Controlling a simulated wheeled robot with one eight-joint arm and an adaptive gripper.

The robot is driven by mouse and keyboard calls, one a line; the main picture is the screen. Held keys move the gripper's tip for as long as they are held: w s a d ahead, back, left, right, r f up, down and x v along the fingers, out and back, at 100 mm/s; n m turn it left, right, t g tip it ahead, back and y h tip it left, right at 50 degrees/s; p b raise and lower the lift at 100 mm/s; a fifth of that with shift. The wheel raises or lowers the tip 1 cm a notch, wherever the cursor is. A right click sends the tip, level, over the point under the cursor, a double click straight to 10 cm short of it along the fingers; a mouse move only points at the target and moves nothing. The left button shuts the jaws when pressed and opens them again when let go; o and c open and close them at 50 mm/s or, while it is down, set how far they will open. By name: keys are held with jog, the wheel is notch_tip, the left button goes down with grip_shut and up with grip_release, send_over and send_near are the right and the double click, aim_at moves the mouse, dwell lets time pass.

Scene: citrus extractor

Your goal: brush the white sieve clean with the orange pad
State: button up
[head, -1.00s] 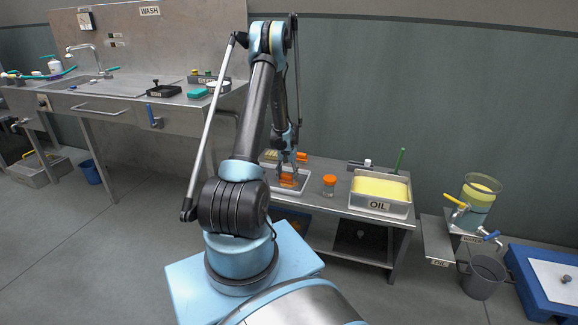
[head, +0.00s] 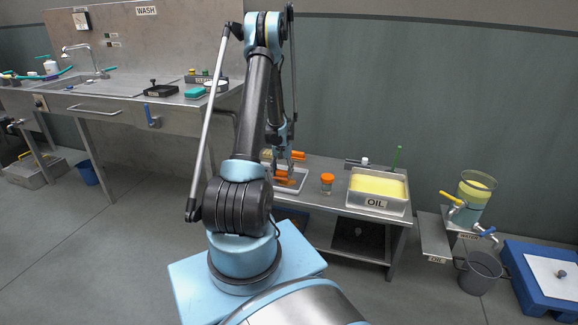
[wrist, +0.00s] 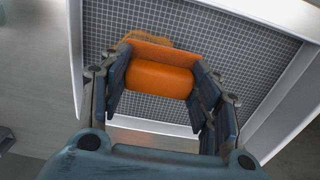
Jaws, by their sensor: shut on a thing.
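The white sieve (wrist: 306,22) fills most of the wrist view, a white frame around a grey mesh. It lies on the low steel table in the head view (head: 300,186), partly hidden by my arm. My gripper (wrist: 160,95) is shut on the orange pad (wrist: 158,78), which sits between its fingers over the mesh near one frame side. I cannot tell whether the pad touches the mesh. An orange-brown smear (wrist: 150,37) shows on the mesh just beyond the pad. In the head view my gripper (head: 284,178) is low over the sieve.
An orange-lidded jar (head: 327,184) stands right of the sieve. The tray labelled OIL (head: 378,203) holds yellow contents farther right, with a green-handled tool (head: 396,160) behind it. More orange and yellow items (head: 297,155) lie behind my gripper. The wash sink counter (head: 120,85) is at left.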

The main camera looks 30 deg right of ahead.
jog(key=shift+s+d+r, duration=0.1)
jog(key=shift+r, duration=1.25)
jog(key=shift+d+r, duration=0.1)
jog(key=shift+r, duration=1.25)
